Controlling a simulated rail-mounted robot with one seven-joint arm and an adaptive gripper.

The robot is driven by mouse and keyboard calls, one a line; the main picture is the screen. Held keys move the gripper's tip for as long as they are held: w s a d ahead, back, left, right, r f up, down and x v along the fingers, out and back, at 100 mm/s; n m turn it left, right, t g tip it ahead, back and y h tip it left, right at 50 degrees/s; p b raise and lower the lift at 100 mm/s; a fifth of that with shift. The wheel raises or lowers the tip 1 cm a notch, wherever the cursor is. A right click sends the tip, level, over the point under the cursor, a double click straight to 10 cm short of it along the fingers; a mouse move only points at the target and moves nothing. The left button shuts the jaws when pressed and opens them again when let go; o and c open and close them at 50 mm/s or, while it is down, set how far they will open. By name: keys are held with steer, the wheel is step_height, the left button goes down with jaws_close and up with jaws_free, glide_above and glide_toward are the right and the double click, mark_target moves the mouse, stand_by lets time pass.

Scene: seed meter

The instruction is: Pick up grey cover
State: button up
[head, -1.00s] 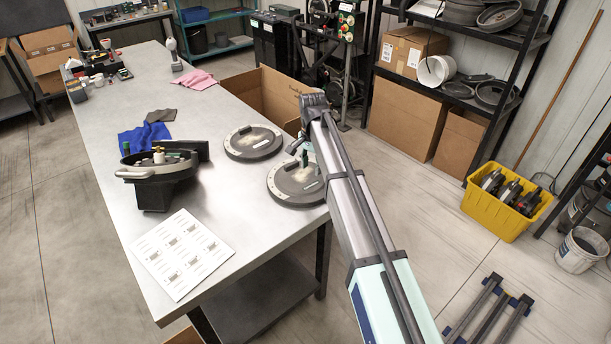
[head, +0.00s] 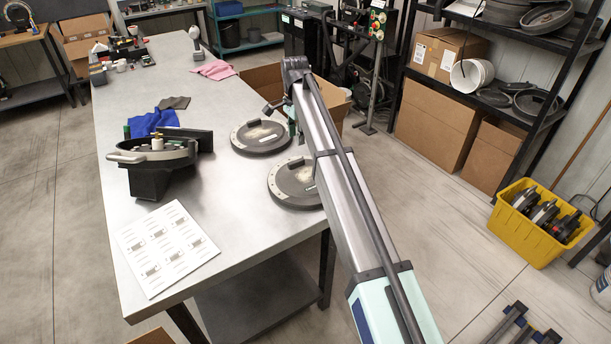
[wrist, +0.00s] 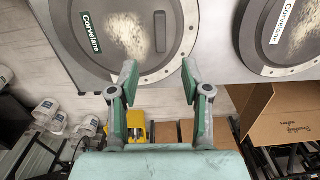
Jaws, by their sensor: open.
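Two round grey covers lie flat on the metal table (head: 235,235). In the head view, the farther cover (head: 262,137) is near the table's right edge, and the nearer cover (head: 293,184) is in front of it. The wrist view shows one Corvelane-labelled cover at the left (wrist: 125,45) and another at the right (wrist: 285,35), both cut by the frame. My gripper (wrist: 159,72) is open and empty, its fingertips appearing over the lower rim of the left cover. In the head view, the arm's end hides much of my gripper and part of the nearer cover's edge.
A dark seed meter housing (head: 155,160) stands left of the covers, with a blue cloth (head: 150,122) behind and a printed sheet (head: 165,248) in front. An open cardboard box (head: 262,80) stands beyond the table's right edge. A yellow crate (head: 515,235) is on the floor.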

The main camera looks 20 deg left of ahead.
steer(key=p, duration=0.1)
glide_above(296, 161)
step_height(296, 161, down, 5)
steer(key=shift+w+d+f, duration=0.1)
steer(key=shift+d+f, duration=0.05)
steer(key=shift+f+p, duration=1.4)
steer(key=shift+f, duration=1.3)
steer(key=shift+r, duration=0.1)
jaws_close()
